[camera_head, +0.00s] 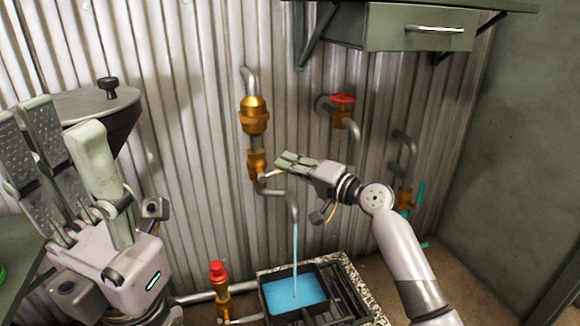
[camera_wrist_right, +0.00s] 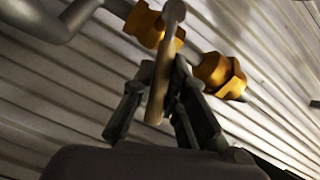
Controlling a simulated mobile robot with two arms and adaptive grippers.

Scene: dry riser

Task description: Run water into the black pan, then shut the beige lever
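The black pan (camera_head: 300,316) stands low at the foot of the wall in the head view, with blue water (camera_head: 290,291) in it. A thin stream (camera_head: 295,245) falls into it from a bent grey spout (camera_head: 292,205). The spout's brass valve (camera_head: 256,163) carries the beige lever (camera_head: 272,173), which shows larger in the right wrist view (camera_wrist_right: 157,95). My right gripper (camera_head: 284,162) is at this lever, its fingers close on both sides and seemingly shut on it. My left gripper (camera_head: 68,118) is open and empty at the left, well away from the valve.
A red-wheeled valve (camera_head: 343,99) is on the wall right of the lever. A red-topped brass valve (camera_head: 219,285) stands left of the pan. Another brass valve (camera_head: 404,198) is farther right. A drawer (camera_head: 420,28) hangs above. A lidded metal drum (camera_head: 105,100) stands behind my left gripper.

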